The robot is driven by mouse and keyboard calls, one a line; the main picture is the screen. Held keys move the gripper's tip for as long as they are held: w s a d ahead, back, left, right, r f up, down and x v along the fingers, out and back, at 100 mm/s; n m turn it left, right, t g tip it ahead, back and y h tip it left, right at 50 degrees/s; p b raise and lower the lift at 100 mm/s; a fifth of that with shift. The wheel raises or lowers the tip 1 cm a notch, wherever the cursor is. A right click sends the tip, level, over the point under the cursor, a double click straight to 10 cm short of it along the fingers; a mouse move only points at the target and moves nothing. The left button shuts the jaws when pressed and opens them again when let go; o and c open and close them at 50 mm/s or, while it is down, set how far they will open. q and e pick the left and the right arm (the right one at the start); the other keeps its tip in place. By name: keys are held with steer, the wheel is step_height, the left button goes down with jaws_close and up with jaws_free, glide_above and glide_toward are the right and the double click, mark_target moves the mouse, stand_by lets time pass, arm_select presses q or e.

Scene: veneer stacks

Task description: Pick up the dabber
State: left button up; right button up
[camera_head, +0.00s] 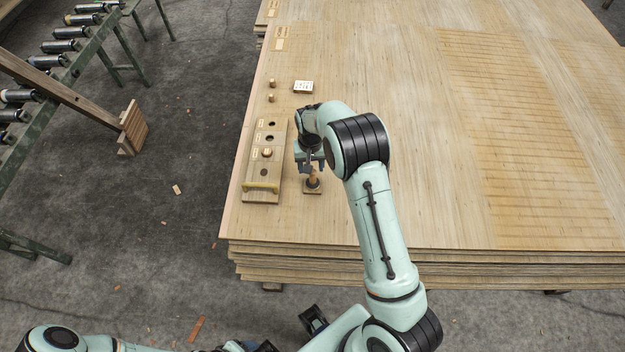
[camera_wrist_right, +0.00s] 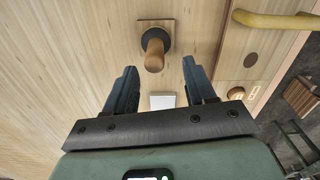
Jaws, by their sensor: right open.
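The dabber (camera_head: 313,181) has a wooden handle and a dark round base. It stands on a small square wooden plate (camera_head: 312,191) on the veneer stack, right of a wooden board with holes. In the right wrist view the dabber (camera_wrist_right: 154,50) shows its handle pointing towards the camera. My right gripper (camera_head: 309,165) is open over the dabber and partly covers it in the head view. In the wrist view its open fingers (camera_wrist_right: 158,68) are on either side of the handle's end, with gaps on both sides. My left arm shows at the bottom left, without visible fingers.
The holed board (camera_head: 252,170) has a yellow handle (camera_head: 261,187) and a small knob (camera_head: 267,152). Two small knobs (camera_head: 271,98) and a white card (camera_head: 303,87) lie farther back. The veneer stack's (camera_head: 480,150) right side is clear. A roller conveyor (camera_head: 70,65) stands left.

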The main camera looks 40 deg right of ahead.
mark_target(313, 171)
steer(key=f, duration=0.5)
steer(key=shift+s+d, duration=0.1)
steer(key=shift+s, duration=0.25)
jaws_close()
step_height(313, 171, up, 20)
steer(key=p, duration=0.1)
